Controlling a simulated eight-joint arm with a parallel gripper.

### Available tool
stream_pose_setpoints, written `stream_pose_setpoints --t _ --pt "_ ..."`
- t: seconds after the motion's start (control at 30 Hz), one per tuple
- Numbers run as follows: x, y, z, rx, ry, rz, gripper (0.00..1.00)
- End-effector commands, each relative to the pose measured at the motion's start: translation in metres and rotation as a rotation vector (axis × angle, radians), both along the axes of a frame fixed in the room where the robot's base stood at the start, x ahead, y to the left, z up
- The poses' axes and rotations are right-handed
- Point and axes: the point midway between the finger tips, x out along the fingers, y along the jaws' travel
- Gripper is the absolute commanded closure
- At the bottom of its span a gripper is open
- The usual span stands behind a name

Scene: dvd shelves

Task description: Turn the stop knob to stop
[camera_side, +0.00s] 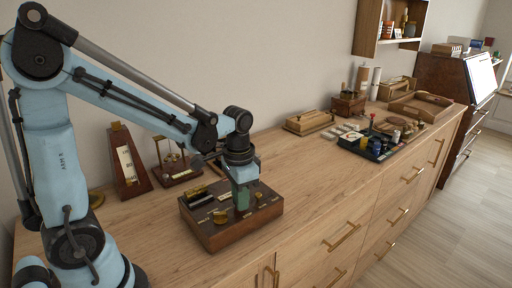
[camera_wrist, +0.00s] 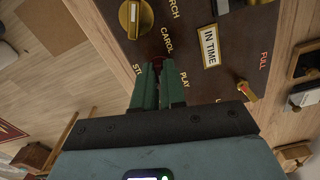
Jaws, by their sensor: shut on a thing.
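The wooden control box (camera_side: 212,240) stands on the dresser top, with brass knobs and fittings on its dark upper face. My gripper (camera_side: 243,205) points down at the box's right part. In the wrist view, my gripper's green fingers (camera_wrist: 158,75) are closed together on a small dark red knob (camera_wrist: 158,62), mostly hidden between the fingertips. The label PLAY (camera_wrist: 185,80) is right of the fingers. A partly covered label starting with ST (camera_wrist: 137,70) is at their left. The knob's pointing direction is hidden.
A brass knob (camera_wrist: 136,18) sits near the labels ending in RCH and CAROL. An IN TIME plate (camera_wrist: 209,46) and a small red-tipped lever (camera_wrist: 246,91) by FULL are on the panel. A metronome-like wooden stand (camera_side: 129,165) is left of the box. Bare wood lies to its right.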

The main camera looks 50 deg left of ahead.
Motion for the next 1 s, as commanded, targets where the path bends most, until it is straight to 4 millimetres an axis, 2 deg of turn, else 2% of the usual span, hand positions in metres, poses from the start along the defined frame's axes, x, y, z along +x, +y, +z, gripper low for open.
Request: stream_pose_setpoints --t 1.0 --pt "0.0 -0.0001 0.0004 -0.001 0.001 -0.964 1.0"
